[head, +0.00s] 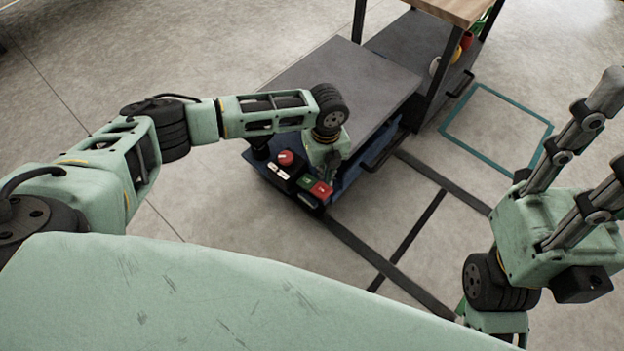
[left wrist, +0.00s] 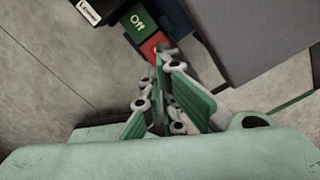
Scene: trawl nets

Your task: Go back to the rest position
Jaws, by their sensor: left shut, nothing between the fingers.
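My left arm comes in from the left in the head view, bent down at the wrist. My left gripper (head: 327,168) hangs over the front edge of a cart, beside its control panel (head: 280,172).
The cart has a dark grey top (head: 345,75) and a red knob (head: 286,158) on its panel. A second stand with a wooden top (head: 455,8) is behind it. Teal tape (head: 500,92) and dark strips (head: 415,235) mark the open concrete floor.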

